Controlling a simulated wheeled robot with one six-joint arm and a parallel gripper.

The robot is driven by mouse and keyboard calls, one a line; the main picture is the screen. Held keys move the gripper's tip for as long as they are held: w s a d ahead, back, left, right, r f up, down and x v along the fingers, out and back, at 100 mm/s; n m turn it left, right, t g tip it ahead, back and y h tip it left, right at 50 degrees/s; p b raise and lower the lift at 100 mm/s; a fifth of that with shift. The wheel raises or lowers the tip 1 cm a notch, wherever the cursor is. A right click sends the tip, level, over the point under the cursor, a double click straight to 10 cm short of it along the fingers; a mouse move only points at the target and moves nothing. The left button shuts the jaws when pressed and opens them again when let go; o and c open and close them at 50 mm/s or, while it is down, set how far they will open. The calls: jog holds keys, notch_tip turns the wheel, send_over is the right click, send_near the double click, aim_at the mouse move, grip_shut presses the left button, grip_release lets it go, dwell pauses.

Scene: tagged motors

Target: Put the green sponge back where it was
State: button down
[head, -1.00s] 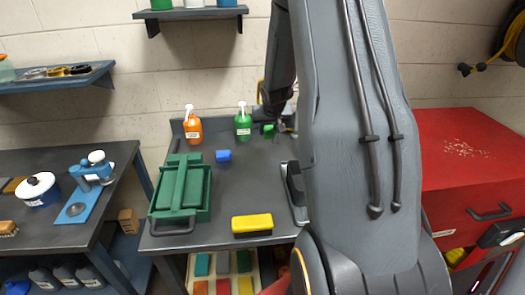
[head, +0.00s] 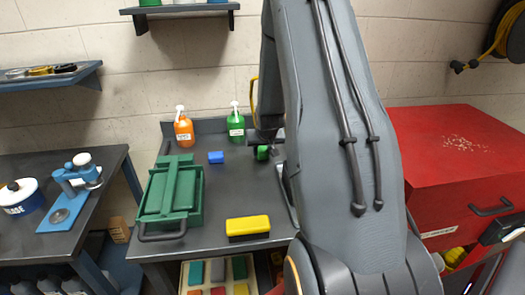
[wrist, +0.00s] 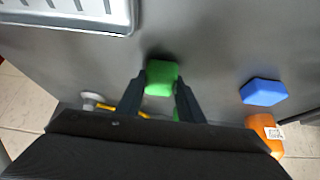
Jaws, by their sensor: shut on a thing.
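The green sponge (wrist: 161,77) is a small block between my gripper's fingertips (wrist: 161,92) in the wrist view. My gripper is shut on it. In the head view the green sponge (head: 262,152) shows at the back right of the dark bench, partly hidden by my gripper (head: 268,140) and arm. It is low over the bench top; I cannot tell whether it touches.
A blue block (head: 216,157), an orange bottle (head: 184,130) and a green bottle (head: 236,127) stand left of it. A green toolbox (head: 170,195) and a yellow-black block (head: 248,228) are nearer. A metal tray (wrist: 75,12) lies close by. Coloured blocks (head: 218,270) fill a lower tray.

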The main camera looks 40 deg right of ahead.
jog(key=shift+f, duration=0.1)
jog(key=c, duration=1.2)
grip_release()
